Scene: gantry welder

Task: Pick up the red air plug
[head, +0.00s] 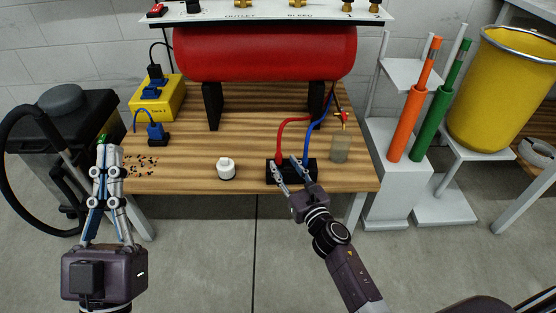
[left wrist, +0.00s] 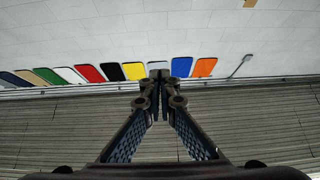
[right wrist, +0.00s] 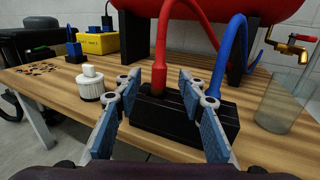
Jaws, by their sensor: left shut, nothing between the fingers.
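The red air plug (right wrist: 158,78) is on the end of a red hose and stands upright at the black block (right wrist: 180,122) on the table. In the head view the red hose (head: 281,138) runs down to that block. My right gripper (head: 284,164) is open in front of the block; in the right wrist view its fingers (right wrist: 158,90) stand on either side of the red plug, apart from each other. I cannot tell whether either finger touches it. My left gripper (head: 107,152) is shut and empty, raised at the left of the table.
A blue hose (head: 309,135) enters the same block on the right. A glass jar (head: 340,148) stands right of the block, a white filter (head: 226,169) left of it. The red tank (head: 260,52) is behind. Small dark bits (head: 140,165) lie on the table's left.

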